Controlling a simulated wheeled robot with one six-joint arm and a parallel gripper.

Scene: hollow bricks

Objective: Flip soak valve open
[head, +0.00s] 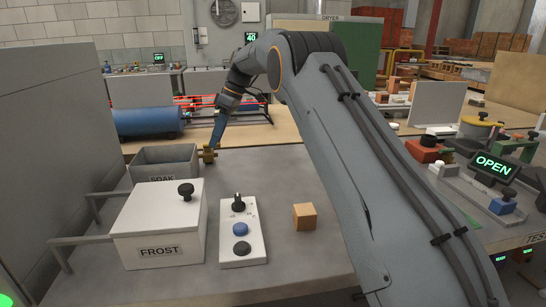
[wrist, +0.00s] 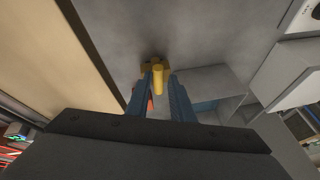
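The soak valve (head: 209,153) is a small brass-yellow fitting at the right side of the grey SOAK tub (head: 163,180). In the wrist view the yellow valve (wrist: 157,79) shows a bar pointing toward my gripper. My gripper (head: 215,140) comes down over the valve from behind in the head view. In the wrist view the two blue fingers of my gripper (wrist: 161,84) stand apart, with the yellow bar between their tips and a gap to the right finger. Whether the left finger touches it I cannot tell. The tub also shows in the wrist view (wrist: 215,80).
A white FROST box (head: 158,220) with a black knob stands in front of the tub. A grey panel (head: 55,140) rises at left. The bench right of the valve is bare.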

